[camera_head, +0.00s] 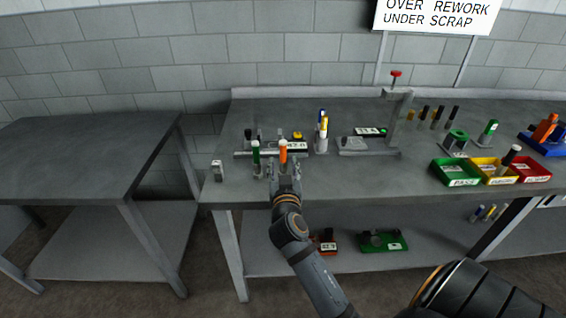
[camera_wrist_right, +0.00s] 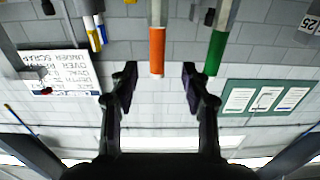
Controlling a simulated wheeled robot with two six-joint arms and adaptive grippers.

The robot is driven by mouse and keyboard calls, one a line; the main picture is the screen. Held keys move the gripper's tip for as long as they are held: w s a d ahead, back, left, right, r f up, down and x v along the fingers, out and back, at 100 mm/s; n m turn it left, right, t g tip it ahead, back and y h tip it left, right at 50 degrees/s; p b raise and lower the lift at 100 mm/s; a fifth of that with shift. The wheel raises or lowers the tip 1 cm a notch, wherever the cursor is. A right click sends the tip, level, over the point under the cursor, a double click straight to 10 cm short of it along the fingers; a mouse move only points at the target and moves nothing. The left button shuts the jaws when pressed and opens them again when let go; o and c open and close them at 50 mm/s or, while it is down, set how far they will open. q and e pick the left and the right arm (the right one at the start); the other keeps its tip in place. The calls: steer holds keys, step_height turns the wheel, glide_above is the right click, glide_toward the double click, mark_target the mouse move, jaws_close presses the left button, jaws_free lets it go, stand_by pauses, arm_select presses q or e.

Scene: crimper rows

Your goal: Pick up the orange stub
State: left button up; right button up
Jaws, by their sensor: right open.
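The orange stub (camera_head: 283,155) stands upright near the front edge of the workbench, at the bench's left part. My right gripper (camera_head: 285,182) is open and empty, on the near side of the stub. In the right wrist view, which is upside down, the orange stub (camera_wrist_right: 157,50) lines up with the gap between the open fingertips (camera_wrist_right: 159,82). My left gripper is not in view.
Blue and yellow stubs (camera_head: 322,124) stand in a holder to the right. A grey clamp stand (camera_head: 397,120) rises behind. Green (camera_head: 447,175), yellow (camera_head: 487,179) and red (camera_head: 540,174) bins sit at the right. A small grey block (camera_head: 217,170) stands left. An empty table (camera_head: 80,150) is further left.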

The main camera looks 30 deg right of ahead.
mark_target(283, 153)
steer(key=x, duration=0.2)
steer(key=shift+w+d+r+p, duration=0.2)
steer(key=shift+w+r+p, duration=0.05)
steer(key=shift+p, duration=0.15)
steer(key=p+x, duration=0.1)
steer(key=x, duration=0.3)
steer(key=shift+d+f, duration=0.15)
steer(key=shift+f, duration=0.05)
steer(key=shift+d, duration=0.1)
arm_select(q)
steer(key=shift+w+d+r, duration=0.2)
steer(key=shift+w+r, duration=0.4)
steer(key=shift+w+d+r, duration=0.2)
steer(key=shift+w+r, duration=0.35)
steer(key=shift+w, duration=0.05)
arm_select(e)
jaws_close()
